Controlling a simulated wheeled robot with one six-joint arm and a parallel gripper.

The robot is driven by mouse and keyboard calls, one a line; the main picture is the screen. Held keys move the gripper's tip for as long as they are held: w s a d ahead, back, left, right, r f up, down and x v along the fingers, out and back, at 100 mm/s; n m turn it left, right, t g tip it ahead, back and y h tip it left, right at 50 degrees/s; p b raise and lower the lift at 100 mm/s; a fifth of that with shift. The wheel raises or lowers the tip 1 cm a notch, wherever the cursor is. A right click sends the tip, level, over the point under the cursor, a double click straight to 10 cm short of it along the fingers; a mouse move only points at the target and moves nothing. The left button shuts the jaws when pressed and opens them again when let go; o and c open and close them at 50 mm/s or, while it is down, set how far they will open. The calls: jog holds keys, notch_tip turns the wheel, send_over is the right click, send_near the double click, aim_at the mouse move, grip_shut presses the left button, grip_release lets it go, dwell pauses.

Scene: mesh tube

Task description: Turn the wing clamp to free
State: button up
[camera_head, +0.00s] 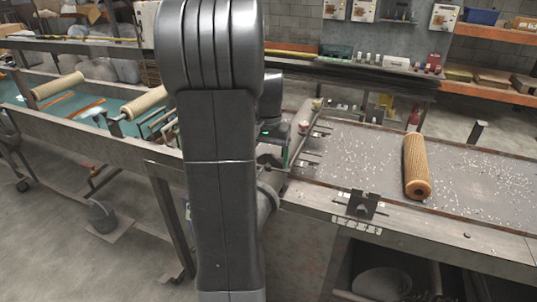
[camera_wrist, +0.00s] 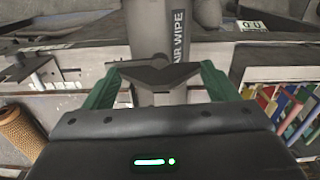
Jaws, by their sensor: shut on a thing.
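In the wrist view my gripper (camera_wrist: 161,70) has its two green fingers on either side of a dark, wing-shaped piece, which looks like the wing clamp (camera_wrist: 160,77). The fingers are shut on it. Behind it rises a grey cylindrical body (camera_wrist: 150,30) with a dark "AIR WIPE" label (camera_wrist: 179,40). In the head view my arm hides the clamp and most of the gripper; a green part of my gripper (camera_head: 296,141) shows at the arm's right edge. The clamp's exact turn angle is hard to tell.
An orange-tan mesh tube (camera_head: 416,168) lies on the grey table (camera_head: 350,160) among scattered white bits. A dark notched bracket (camera_head: 360,204) stands at the table's front edge. A conveyor with rollers (camera_head: 140,103) runs at left. Coloured strips (camera_wrist: 285,110) show right in the wrist view.

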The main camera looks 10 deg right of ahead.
aim_at(269, 155)
jog(key=shift+r+m, duration=0.1)
jog(key=shift+m, duration=0.3)
jog(key=o, duration=0.9)
jog(key=shift+o, duration=0.2)
notch_tip(269, 155, up, 14)
jog(key=shift+b, duration=0.35)
jog(key=shift+f, duration=0.25)
notch_tip(269, 155, down, 14)
jog(key=shift+r+p, duration=0.15)
jog(key=shift+p, duration=0.25)
